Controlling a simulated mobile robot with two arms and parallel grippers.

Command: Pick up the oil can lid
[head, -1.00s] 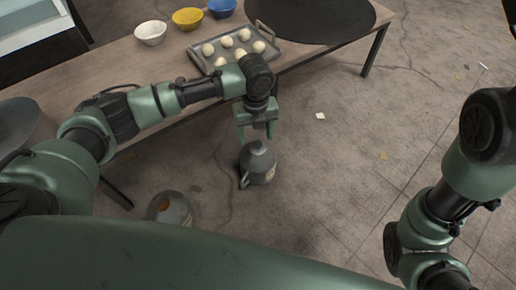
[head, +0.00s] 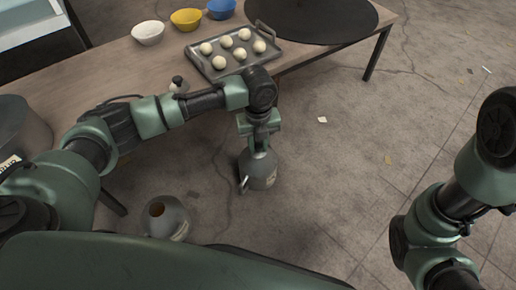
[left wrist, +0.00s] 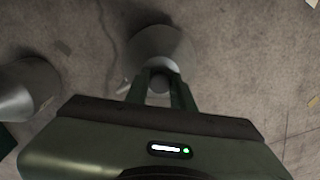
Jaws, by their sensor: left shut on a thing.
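A grey oil can (head: 262,172) with a side handle stands upright on the floor, below my left gripper (head: 258,148). In the left wrist view the can (left wrist: 160,45) lies just beyond the fingertips (left wrist: 161,76). My left gripper is shut on the lid (left wrist: 159,84) at the can's top. The lid appears to be still on the can's neck; I cannot tell whether there is a gap. In the head view the fingers mostly hide the lid. My right arm shows at the right, but its gripper is out of view.
A second grey can (head: 177,225) with an open top stands on the floor at the lower left. A wooden table (head: 115,70) holds bowls, a tray (head: 208,68) of dough balls and a dark round plate (head: 310,18).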

